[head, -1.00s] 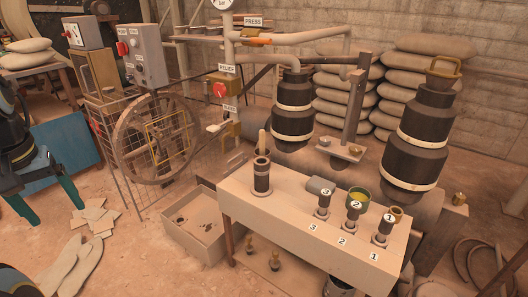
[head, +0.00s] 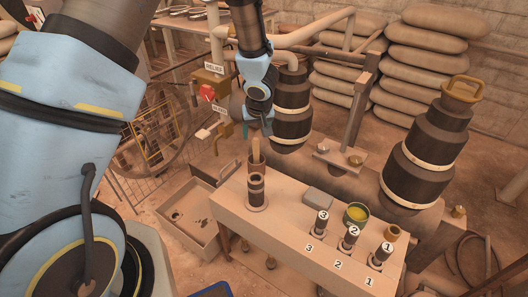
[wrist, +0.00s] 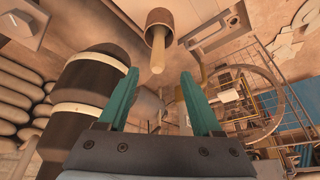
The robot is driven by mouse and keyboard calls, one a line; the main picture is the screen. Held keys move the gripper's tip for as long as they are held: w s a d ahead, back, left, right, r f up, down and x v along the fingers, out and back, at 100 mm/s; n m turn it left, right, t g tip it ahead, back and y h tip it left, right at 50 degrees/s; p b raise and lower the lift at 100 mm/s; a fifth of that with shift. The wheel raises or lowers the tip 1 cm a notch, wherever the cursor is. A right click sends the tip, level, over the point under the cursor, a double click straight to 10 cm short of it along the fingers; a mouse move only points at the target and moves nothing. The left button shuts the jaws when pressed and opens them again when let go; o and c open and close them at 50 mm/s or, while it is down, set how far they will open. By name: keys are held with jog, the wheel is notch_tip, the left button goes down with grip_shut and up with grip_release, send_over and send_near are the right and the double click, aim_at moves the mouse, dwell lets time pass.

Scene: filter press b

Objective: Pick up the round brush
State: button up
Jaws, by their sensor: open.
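The round brush (head: 255,150) stands upright at the left end of the pale bench, its handle rising from a dark banded cylinder (head: 257,190). In the wrist view its pale handle (wrist: 158,48) points toward me out of a brown cup-like top, near the upper middle. Its bristle end is hidden. My gripper (head: 260,126) is above the brush, fingers pointing down. In the wrist view the two teal fingers of my gripper (wrist: 158,78) are spread apart and empty, with the handle tip a little beyond the gap between them.
The bench (head: 285,235) also carries several numbered dark posts, a green-rimmed cup (head: 356,213) and a grey block (head: 318,197). A large black banded cylinder (head: 292,118) stands close behind my gripper. An open box (head: 190,215) sits on the floor at left.

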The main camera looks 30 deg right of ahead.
aim_at(256, 148)
jog(key=b+x, duration=0.2)
jog(key=x, duration=0.3)
jog(key=b+x, duration=0.2)
jog(key=x, duration=0.3)
jog(key=shift+d+f+b, duration=0.25)
jog(key=shift+f+b, duration=0.05)
jog(key=shift+f, duration=0.1)
grip_shut()
